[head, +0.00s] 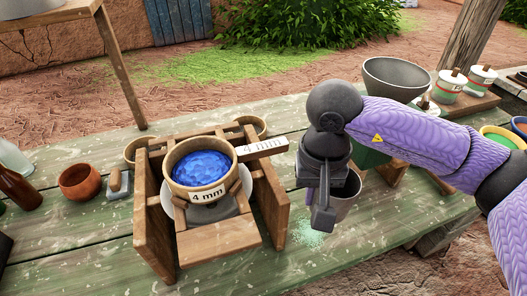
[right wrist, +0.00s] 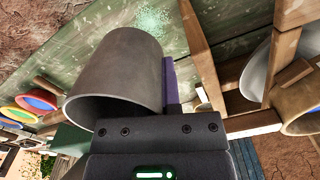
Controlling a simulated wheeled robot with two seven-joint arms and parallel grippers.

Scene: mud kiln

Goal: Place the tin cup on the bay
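The tin cup (head: 346,193) is a grey, open-topped metal cup right of the wooden sieve stand. My right gripper (head: 323,213) is at its left wall, and the cup appears pinched between the fingers. In the right wrist view the cup (right wrist: 115,72) fills the middle left, its mouth toward the camera. One purple finger (right wrist: 172,85) lies along its outside; the other finger is hidden. Whether the cup's base touches the table is unclear. No part is clearly marked as the bay; the wooden stand (head: 153,222) has an open space under its sieve. My left gripper is not in view.
A round 4 mm sieve (head: 207,196) with blue chunks sits in the stand, over a pale dish. Pale green powder (head: 309,236) lies on the table (head: 345,258) near the cup. A clay bowl (head: 81,182) stands left; a grey bowl (head: 398,78) and lidded jars (head: 451,87) stand at back right.

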